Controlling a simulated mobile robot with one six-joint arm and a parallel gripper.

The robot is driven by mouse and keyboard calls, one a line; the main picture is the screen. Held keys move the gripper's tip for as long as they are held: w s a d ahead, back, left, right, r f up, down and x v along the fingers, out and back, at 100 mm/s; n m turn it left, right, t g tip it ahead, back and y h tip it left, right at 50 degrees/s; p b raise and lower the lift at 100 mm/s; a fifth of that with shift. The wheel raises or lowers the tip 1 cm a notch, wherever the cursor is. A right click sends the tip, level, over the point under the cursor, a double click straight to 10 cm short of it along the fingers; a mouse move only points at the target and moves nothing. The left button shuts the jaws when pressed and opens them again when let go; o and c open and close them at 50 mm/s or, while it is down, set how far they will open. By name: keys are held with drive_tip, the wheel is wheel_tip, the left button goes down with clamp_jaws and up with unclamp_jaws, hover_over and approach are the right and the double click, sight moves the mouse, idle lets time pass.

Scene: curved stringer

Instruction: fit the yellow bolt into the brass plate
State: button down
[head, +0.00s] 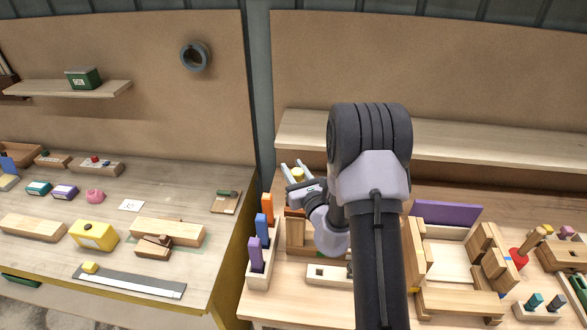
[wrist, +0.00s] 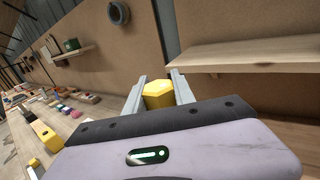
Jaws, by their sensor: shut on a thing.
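My gripper (head: 293,168) is raised near the back of the right bench, in front of the shelf. Its two grey fingers are shut on the yellow bolt (head: 298,174). In the wrist view the gripper (wrist: 158,80) points away from the camera, and the bolt's yellow six-sided head (wrist: 157,95) sits between the fingers. The rest of the bolt is hidden. I cannot pick out the brass plate in either view. My arm covers part of the right bench.
A rack with purple, blue and orange pieces (head: 262,228) stands at the right bench's left edge. A pale block with a hole (head: 328,275) lies in front. A wooden frame (head: 447,300) stands right of my arm. A shelf (head: 470,140) runs behind.

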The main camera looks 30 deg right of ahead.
wheel_tip(320, 180, down, 2)
drive_tip(key=shift+w+f+b, duration=0.1)
drive_tip(key=shift+f+b, duration=0.1)
drive_tip(key=shift+b, duration=0.45)
drive_tip(key=shift+f+b, duration=3.4)
drive_tip(key=shift+f, duration=0.35)
idle(0.4)
drive_tip(key=c, duration=1)
unclamp_jaws()
drive_tip(key=shift+o, duration=0.2)
